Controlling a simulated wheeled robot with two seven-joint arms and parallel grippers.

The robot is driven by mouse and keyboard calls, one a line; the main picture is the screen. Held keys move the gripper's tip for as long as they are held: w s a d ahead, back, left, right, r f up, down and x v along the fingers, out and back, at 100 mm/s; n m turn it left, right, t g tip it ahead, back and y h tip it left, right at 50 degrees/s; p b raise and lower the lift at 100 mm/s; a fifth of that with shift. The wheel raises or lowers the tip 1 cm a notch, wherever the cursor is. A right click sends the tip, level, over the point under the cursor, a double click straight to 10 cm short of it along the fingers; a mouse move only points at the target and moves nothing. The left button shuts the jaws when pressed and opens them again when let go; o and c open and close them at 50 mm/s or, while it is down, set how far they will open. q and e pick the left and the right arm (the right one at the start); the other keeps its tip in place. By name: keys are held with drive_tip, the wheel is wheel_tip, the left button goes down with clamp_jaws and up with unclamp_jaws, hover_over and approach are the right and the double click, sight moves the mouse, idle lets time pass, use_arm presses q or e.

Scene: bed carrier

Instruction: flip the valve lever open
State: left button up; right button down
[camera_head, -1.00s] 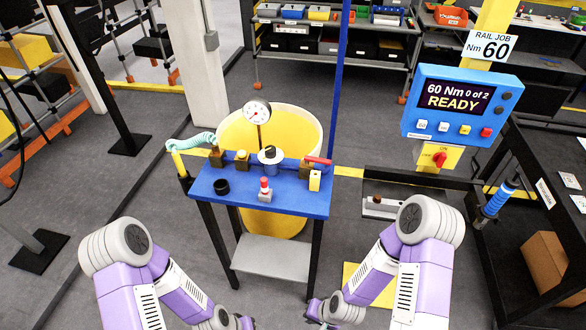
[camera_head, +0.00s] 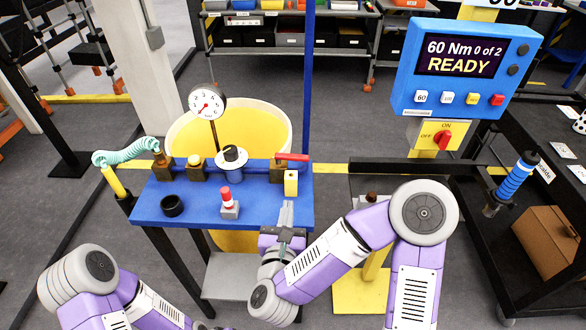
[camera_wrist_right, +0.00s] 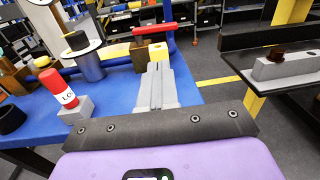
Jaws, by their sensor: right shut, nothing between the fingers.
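The valve's red lever (camera_head: 292,157) lies flat, pointing right, on top of a brass valve body (camera_head: 281,169) at the right back of the blue bench (camera_head: 195,205). In the right wrist view the red lever (camera_wrist_right: 155,29) and brass body (camera_wrist_right: 139,54) are ahead of the fingers. A yellow block (camera_head: 291,185) stands just in front of the valve. My right gripper (camera_head: 287,208) is shut and empty, in front of the yellow block and short of the lever. In its wrist view the fingertips (camera_wrist_right: 160,70) are together.
A red-topped piece (camera_head: 228,202), a black cup (camera_head: 172,205) and a silver cylinder with a black knob (camera_head: 231,164) stand on the bench to the gripper's left. A gauge (camera_head: 207,103) rises behind. A blue post (camera_head: 307,80) stands behind the lever.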

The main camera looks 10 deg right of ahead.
approach(297, 160)
drive_tip(key=shift+m, duration=0.4)
drive_tip(key=x, duration=0.6)
drive_tip(key=shift+w+d, duration=0.15)
drive_tip(key=shift+w, duration=0.2)
